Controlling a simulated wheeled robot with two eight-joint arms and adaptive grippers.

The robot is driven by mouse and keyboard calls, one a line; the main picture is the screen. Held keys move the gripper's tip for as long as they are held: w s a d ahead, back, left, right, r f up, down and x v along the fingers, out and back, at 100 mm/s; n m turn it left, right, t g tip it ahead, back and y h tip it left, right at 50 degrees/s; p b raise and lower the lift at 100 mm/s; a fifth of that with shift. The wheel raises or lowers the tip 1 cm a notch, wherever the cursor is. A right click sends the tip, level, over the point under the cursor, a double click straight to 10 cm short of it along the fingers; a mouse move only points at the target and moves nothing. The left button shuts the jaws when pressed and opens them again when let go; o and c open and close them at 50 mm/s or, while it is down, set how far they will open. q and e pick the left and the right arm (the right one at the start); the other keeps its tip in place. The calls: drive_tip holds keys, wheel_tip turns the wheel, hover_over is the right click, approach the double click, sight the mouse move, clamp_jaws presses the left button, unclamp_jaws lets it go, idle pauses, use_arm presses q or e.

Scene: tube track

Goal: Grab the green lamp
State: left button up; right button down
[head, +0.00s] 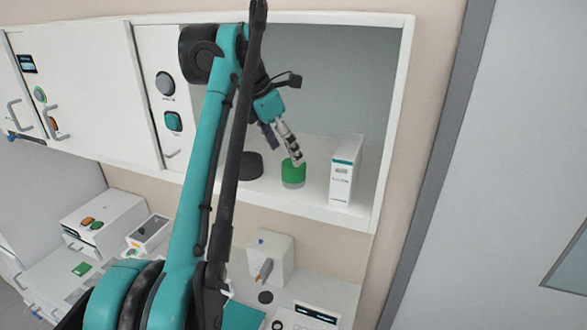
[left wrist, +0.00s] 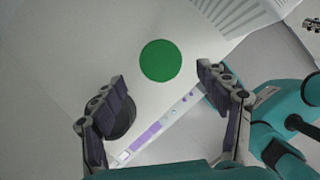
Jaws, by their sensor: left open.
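The green lamp (head: 293,172) is a short round cylinder with a paler base, standing upright on the open shelf (head: 310,205). In the left wrist view the lamp is a green disc (left wrist: 160,61) seen from above, ahead of the fingers and between their lines. My left gripper (head: 280,138) reaches into the shelf just above and beside the lamp. It also shows in the left wrist view (left wrist: 160,95), with its fingers wide apart and nothing between them. No contact with the lamp is visible. My right gripper is not in view.
A white box (head: 345,170) stands close to the right of the lamp. A dark round object (head: 250,164) stands to its left. The shelf's right side wall (head: 394,130) bounds the space.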

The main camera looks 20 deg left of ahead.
sight(294, 173)
use_arm(q)
drive_tip(key=shift+w+d+f, duration=0.2)
drive_tip(key=shift+w+d, duration=0.15)
drive_tip(key=shift+x, duration=2.3)
drive_tip(key=shift+s, duration=0.1)
drive_tip(key=c, duration=1.3)
